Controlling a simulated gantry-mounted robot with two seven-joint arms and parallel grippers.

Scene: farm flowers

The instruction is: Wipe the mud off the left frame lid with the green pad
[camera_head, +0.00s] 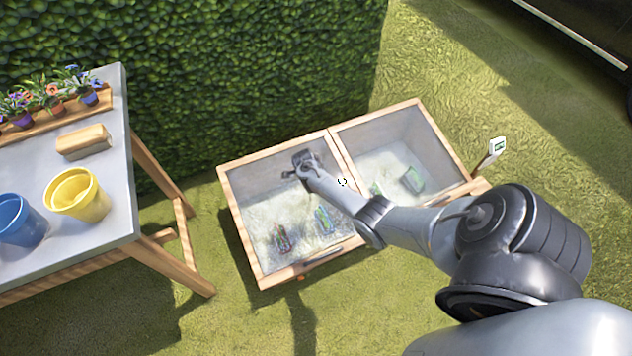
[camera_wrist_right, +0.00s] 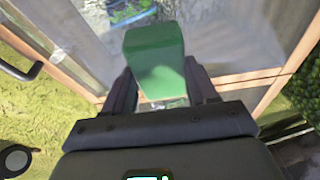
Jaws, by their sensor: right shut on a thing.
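The left frame lid (camera_head: 238,226) is a clear pane in a pale wooden border on the two-part wooden frame. Its pane looks hazy, and I cannot make out a distinct mud patch. My right gripper (camera_head: 303,160) is over the far part of this lid, near its back edge. In the right wrist view the gripper (camera_wrist_right: 163,95) is shut on the green pad (camera_wrist_right: 155,58), a block standing out between its fingers. I cannot tell whether the pad touches the pane. The pad is hidden in the head view. My left gripper is not in view.
The right frame lid (camera_head: 440,150) adjoins on the right. A dark handle (camera_head: 322,258) is on the left lid's near edge. A grey table (camera_head: 110,160) at left carries a yellow bucket (camera_head: 77,195), a blue bucket (camera_head: 20,222), a wooden block (camera_head: 84,141) and potted flowers. A hedge stands behind.

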